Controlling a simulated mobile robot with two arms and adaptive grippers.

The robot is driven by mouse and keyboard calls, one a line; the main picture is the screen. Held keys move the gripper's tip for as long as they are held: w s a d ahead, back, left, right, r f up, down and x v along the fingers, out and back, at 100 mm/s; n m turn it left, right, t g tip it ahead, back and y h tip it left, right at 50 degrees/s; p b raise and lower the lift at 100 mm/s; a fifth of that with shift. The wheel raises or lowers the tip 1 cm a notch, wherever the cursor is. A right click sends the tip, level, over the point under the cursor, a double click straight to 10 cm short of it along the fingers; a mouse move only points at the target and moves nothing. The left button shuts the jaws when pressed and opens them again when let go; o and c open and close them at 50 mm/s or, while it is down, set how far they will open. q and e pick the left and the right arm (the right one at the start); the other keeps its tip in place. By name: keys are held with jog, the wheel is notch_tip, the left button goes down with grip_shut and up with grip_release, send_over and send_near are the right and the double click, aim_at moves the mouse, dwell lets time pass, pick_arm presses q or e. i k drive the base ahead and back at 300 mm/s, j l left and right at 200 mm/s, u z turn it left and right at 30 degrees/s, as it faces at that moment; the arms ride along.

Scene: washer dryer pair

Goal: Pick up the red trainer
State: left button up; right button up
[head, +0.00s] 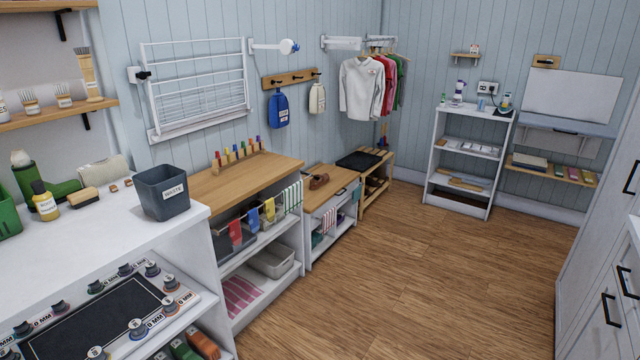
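I cannot clearly make out a red trainer. A small reddish-brown item (204,345) lies beside a green one on a low shelf at the bottom left, cut off by the frame; I cannot tell what it is. Dark brown items, perhaps footwear, sit on the lower rack of the wooden bench (388,156) by the back corner, too small to tell their colour well. A brown object (318,181) lies on the low wooden-topped cabinet. Neither of my grippers is in view.
A white counter (110,232) with a grey waste bin (163,191) stands at the near left. A wooden-topped shelf unit (240,178) follows it. White cabinets (610,275) line the right edge. The wooden floor (440,270) between is clear.

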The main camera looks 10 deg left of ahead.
aim_at(317, 181)
jog(key=i+l, duration=0.1)
jog(key=i, duration=1.75)
jog(key=i+l, duration=0.1)
jog(key=i, duration=1.75)
